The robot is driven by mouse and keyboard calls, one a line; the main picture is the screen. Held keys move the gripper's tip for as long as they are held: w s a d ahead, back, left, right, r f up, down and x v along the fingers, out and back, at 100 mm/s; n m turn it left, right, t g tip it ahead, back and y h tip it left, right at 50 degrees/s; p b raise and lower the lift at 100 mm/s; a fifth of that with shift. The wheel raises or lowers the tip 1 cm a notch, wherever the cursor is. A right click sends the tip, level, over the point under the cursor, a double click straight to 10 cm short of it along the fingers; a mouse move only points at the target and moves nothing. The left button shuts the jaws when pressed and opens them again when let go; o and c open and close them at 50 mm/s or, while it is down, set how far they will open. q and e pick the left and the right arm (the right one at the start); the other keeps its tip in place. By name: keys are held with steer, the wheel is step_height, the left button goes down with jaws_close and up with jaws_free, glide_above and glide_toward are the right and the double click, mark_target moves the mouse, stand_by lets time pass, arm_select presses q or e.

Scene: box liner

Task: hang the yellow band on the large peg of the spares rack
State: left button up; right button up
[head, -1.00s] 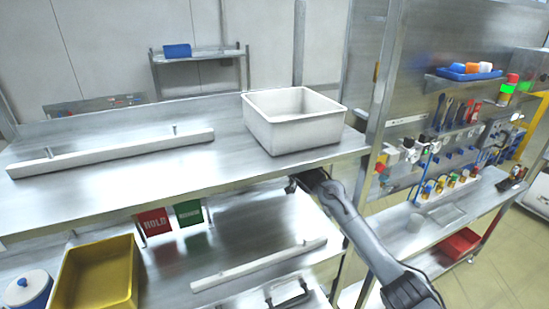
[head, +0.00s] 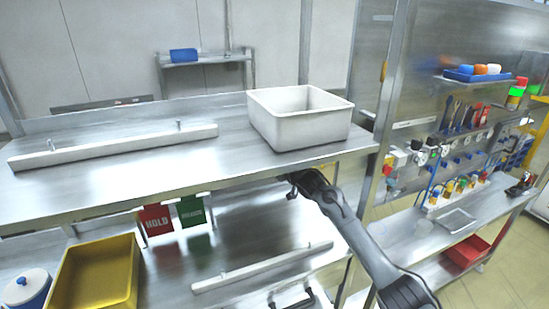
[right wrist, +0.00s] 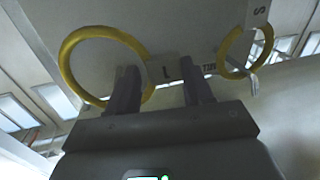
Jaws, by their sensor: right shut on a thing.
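In the right wrist view, a large yellow band (right wrist: 66,62) loops behind and beside the left finger of my right gripper (right wrist: 160,88). Its right side runs between the two fingers, which stand apart but grip it; the exact contact is hard to see. A smaller yellow band (right wrist: 223,47) shows to the right, by a label marked S (right wrist: 260,10). A tag marked L (right wrist: 165,72) shows between the fingers. A pale panel is behind them; no large peg shows clearly. In the head view, my right gripper (head: 294,184) is at the upper shelf's front edge, its band not discernible. My left gripper is out of view.
A white bin (head: 300,135) stands on the upper metal shelf (head: 110,185), above my right gripper. HOLD (head: 155,220) and green (head: 191,211) signs hang below its edge. A yellow bin (head: 70,285) is at lower left. A tool panel stands right.

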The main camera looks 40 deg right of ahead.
steer(key=shift+f, duration=0.15)
steer(key=o, duration=1.1)
steer(key=shift+o, duration=0.4)
steer(key=o, duration=0.3)
steer(key=shift+s, duration=0.1)
